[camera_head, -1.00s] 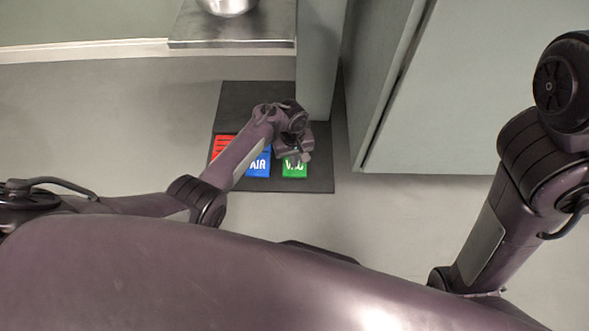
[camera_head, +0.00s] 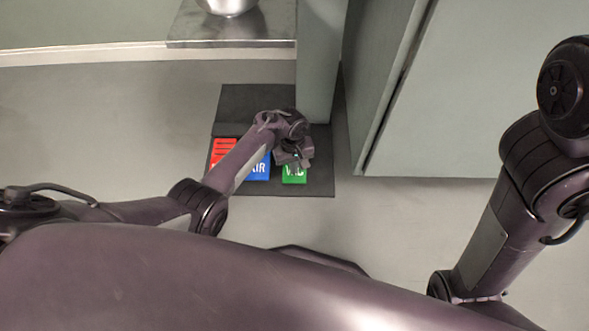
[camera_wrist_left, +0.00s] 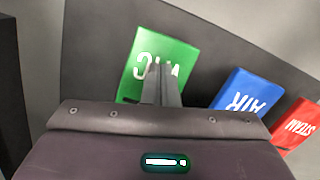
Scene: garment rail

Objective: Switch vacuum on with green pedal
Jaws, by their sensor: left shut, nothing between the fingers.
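The green pedal marked VAC (camera_head: 294,175) lies at the right of a row of pedals on a dark mat. It also shows in the left wrist view (camera_wrist_left: 178,58), partly covered by my fingers. My left gripper (camera_head: 297,165) is over the far part of the green pedal. In the left wrist view the closed fingers (camera_wrist_left: 161,72) point onto the pedal's lettering, with nothing between them. I cannot tell whether the fingertips touch the pedal. My right arm shows at the right, but its gripper is out of view.
The blue AIR pedal (camera_head: 259,170) and the red pedal (camera_head: 223,151), marked STEAM in the wrist view, lie left of the green one. The dark mat (camera_head: 322,180) borders a grey-green post (camera_head: 318,70). A cabinet (camera_head: 450,100) stands at the right. A metal shelf (camera_head: 240,30) is behind.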

